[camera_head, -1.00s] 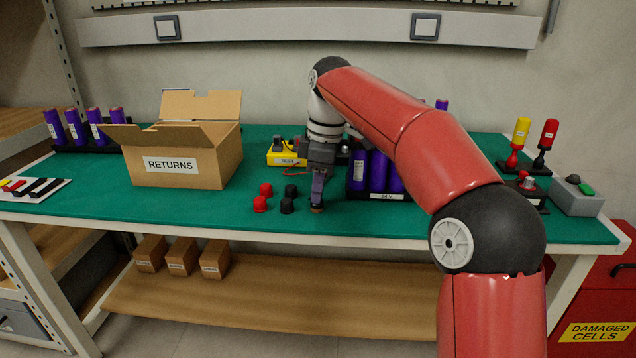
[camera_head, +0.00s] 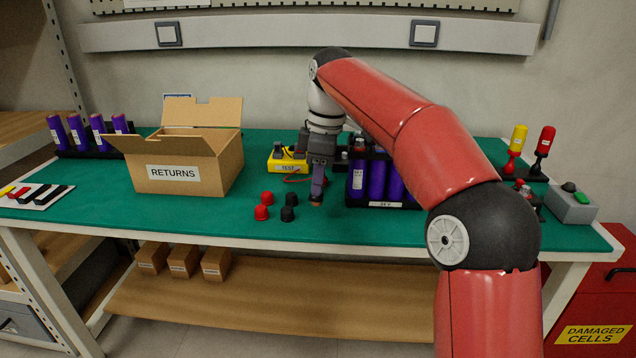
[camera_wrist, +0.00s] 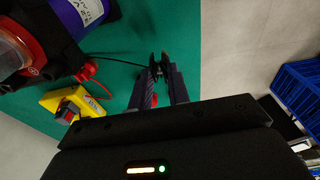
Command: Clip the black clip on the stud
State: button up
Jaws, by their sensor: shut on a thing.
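In the wrist view my gripper (camera_wrist: 164,86) is shut on the black clip (camera_wrist: 158,64), which sits between the fingertips with a thin black lead running left. The clip is too small to make out in the head view. A red clip (camera_wrist: 87,70) sits by the pack's edge, with a red lead near the yellow TEST box (camera_wrist: 72,102). I cannot make out the stud for certain.
Two red caps (camera_head: 264,205) and two black caps (camera_head: 289,206) stand just left of my gripper. The open RETURNS box (camera_head: 190,160) is further left. The yellow TEST box (camera_head: 288,160) is behind.

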jog(key=shift+r, duration=0.25)
jog(key=shift+r, duration=0.5)
jog(key=shift+f+b, duration=0.45)
jog(key=shift+f, duration=1.55)
jog(key=shift+f, duration=0.35)
jog(key=shift+f, duration=0.2)
jog(key=o, duration=0.9)
